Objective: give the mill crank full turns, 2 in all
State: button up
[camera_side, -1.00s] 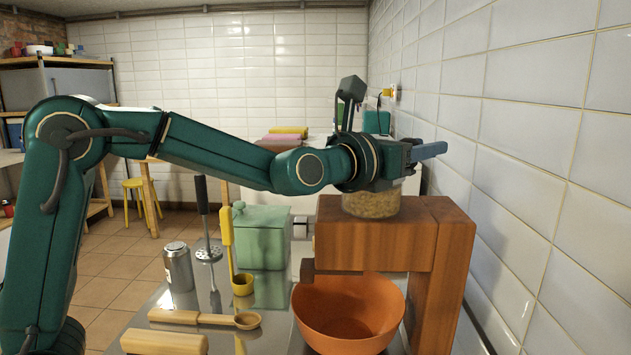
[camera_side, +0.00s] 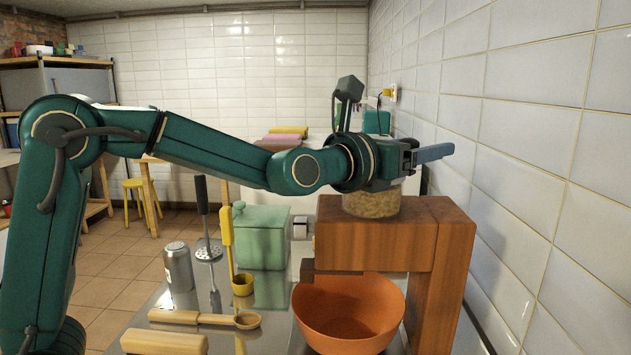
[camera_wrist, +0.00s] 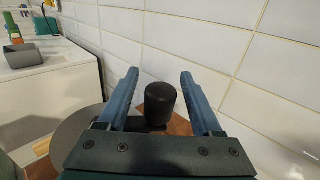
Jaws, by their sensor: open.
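The mill (camera_side: 375,235) is a wooden stand with a clear hopper of grain (camera_side: 372,204) on top. In the side view, my gripper (camera_side: 435,153) is level above the hopper with its fingers toward the tiled wall, and it hides the crank. In the wrist view, my gripper (camera_wrist: 159,76) is open, with one blue finger on each side of the crank's black knob (camera_wrist: 160,106). Gaps show between knob and fingers. Part of the dark crank arm (camera_wrist: 138,124) shows at the knob's foot, above a grey round lid (camera_wrist: 75,135).
An orange bowl (camera_side: 350,325) sits under the mill's overhang. To its left are a green canister (camera_side: 262,240), a metal shaker (camera_side: 178,268), a yellow ladle (camera_side: 228,240) and a wooden spoon (camera_side: 200,318). The tiled wall (camera_side: 540,180) is close on the right.

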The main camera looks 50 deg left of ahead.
jog(key=shift+s+a, duration=0.2)
jog(key=shift+s, duration=2.25)
jog(key=shift+r, duration=0.1)
